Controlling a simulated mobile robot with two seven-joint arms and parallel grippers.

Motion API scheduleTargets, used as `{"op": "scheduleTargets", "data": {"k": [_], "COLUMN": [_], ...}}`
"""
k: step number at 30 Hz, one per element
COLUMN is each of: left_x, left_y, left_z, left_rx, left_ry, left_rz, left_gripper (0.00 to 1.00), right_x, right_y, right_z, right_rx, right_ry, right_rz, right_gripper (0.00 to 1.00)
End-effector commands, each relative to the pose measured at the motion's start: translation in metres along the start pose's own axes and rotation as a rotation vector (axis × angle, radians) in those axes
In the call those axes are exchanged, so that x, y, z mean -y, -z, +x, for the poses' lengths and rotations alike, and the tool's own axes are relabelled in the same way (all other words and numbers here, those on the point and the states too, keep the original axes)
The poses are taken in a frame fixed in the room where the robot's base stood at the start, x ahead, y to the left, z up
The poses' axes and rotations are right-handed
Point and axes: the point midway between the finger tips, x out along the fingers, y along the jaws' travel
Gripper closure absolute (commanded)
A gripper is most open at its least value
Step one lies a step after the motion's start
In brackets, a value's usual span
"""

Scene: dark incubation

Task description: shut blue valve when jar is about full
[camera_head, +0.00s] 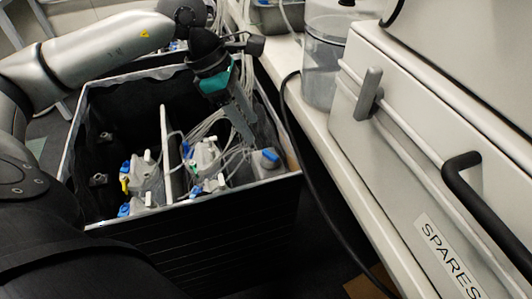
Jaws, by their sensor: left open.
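A clear jar (321,72) stands on the white bench at the top centre-right. Its fill level cannot be told. Several blue parts show on the grey and white fittings inside the black crate. One blue part (270,155) sits on a grey fitting in the crate's near right corner; I cannot tell which is the blue valve. My left gripper (241,118) is open and points down over the right part of the crate, above tubing. It is left of the jar and apart from it. My right gripper is not in view.
The black crate (190,250) has a pale rim and holds white tubes and a divider. A white cabinet labelled SPARES (440,190), with a black handle (462,170), stands at the right. A black cable (305,180) hangs over the edge of the bench (345,190).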

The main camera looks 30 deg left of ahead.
Motion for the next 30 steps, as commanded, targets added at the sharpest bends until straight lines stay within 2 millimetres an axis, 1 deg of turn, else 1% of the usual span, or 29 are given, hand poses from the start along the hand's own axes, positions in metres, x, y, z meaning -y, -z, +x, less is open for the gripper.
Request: {"op": "scheduleTargets", "data": {"k": [1,3,9,12,16,21,30], "left_x": [0.0,0.001,0.001,0.0,0.0,0.0,0.0], "left_y": [0.001,0.001,0.0,0.0,0.0,0.0,0.0], "left_z": [0.01,0.02,0.048,0.064,0.08,0.092,0.095], "left_rx": [0.001,0.001,0.002,0.002,0.001,0.002,0.001], "left_ry": [0.002,0.003,0.002,0.002,0.002,0.0,0.0], "left_rz": [-0.001,-0.001,-0.001,0.0,-0.001,-0.002,-0.001], "left_gripper": [0.44,0.44,0.44,0.44,0.44,0.44,0.44], "right_x": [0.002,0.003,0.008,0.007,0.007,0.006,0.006], "right_y": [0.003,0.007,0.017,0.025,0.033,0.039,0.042], "right_z": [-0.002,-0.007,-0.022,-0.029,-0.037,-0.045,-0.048], "right_rx": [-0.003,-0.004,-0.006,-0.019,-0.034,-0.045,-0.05], "right_ry": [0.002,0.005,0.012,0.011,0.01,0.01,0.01], "right_rz": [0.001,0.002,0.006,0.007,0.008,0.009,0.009], "right_gripper": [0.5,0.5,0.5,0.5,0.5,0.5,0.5]}}
